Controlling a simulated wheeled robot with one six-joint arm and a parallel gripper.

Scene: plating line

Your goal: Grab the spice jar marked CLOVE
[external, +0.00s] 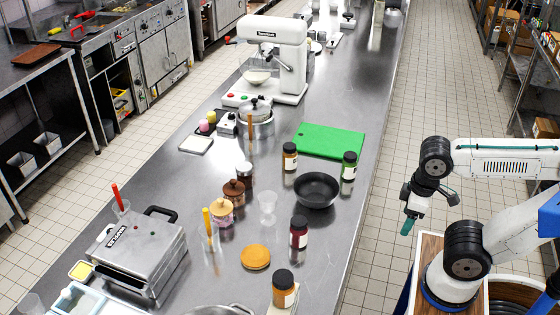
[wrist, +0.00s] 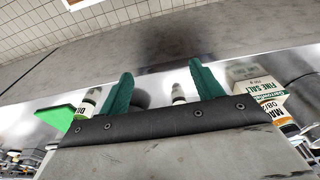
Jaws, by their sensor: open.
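Several spice jars with dark lids stand on the steel counter (external: 262,187): an amber jar (external: 290,157), a green jar (external: 349,166), a dark red jar (external: 299,232) and an orange-brown jar (external: 283,289). Their labels are too small to read in the external view, so I cannot tell which is CLOVE. My gripper (external: 407,226) hangs over the aisle, right of the counter and apart from every jar. In the wrist view its two green fingers (wrist: 162,85) are spread with nothing held. A small pale-labelled jar (wrist: 178,94) shows beyond, between them; its word is unreadable.
A black bowl (external: 316,189) and green board (external: 330,140) lie near the counter's right edge. The floor aisle (external: 390,150) is clear.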

